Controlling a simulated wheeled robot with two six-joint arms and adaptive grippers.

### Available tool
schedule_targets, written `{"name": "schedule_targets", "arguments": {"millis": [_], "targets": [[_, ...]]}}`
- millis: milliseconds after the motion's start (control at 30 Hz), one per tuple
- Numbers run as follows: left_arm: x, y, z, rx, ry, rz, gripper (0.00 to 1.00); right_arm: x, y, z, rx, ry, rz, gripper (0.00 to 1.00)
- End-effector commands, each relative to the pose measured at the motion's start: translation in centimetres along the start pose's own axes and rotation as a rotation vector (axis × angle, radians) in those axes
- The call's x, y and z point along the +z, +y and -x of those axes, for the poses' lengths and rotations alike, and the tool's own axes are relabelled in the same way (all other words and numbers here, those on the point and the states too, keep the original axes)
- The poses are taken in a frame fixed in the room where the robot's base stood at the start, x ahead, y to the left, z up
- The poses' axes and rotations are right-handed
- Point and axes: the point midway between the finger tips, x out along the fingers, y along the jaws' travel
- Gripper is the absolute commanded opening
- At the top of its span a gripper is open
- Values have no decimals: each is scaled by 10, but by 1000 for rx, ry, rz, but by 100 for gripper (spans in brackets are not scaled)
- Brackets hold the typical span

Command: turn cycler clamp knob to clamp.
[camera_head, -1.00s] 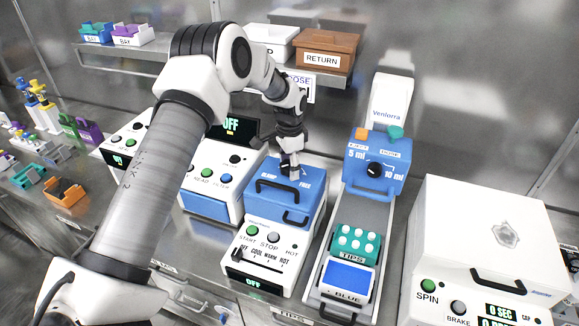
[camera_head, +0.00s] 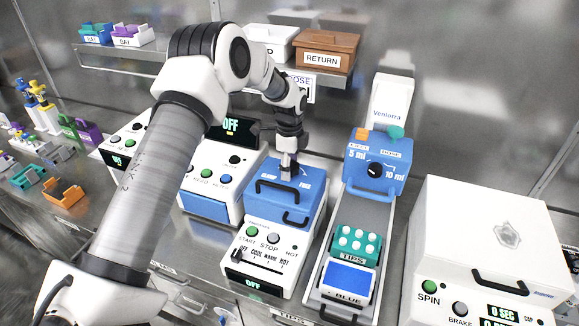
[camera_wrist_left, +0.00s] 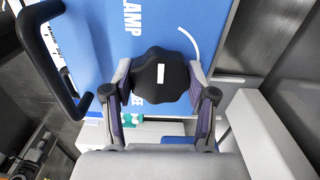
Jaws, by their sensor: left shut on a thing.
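The cycler (camera_head: 270,235) is a white box with a blue lid (camera_head: 285,193), a black handle on the lid and another on the lid's front. In the left wrist view the clamp knob (camera_wrist_left: 160,82) is black and lobed with a white mark, on the blue lid between "CLAMP" lettering and partly hidden "FREE" lettering. My left gripper (camera_head: 289,174) comes down onto the lid from above; in the left wrist view its fingers (camera_wrist_left: 160,90) are shut on the knob's two sides. The knob is hidden by the gripper in the head view. My right gripper is not in view.
A blue dispenser with a black dial (camera_head: 375,170) and a teal tip rack (camera_head: 356,243) stand to the right. A white spin machine (camera_head: 480,240) is further right. Another white device (camera_head: 215,178) stands close on the left. A shelf with bins (camera_head: 325,50) is behind.

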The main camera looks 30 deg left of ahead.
Motion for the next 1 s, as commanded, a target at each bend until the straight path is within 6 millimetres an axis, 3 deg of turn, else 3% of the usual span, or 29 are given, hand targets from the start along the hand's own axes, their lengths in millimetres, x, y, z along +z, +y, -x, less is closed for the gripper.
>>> {"name": "schedule_targets", "arguments": {"millis": [500,533,600,1000], "targets": [[0,-2,2,-7,0,-24,22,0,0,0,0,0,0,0],[0,-2,2,-7,0,-24,60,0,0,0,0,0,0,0],[0,-2,2,-7,0,-24,82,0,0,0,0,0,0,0],[0,-1,7,-3,0,-23,82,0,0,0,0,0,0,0]]}}
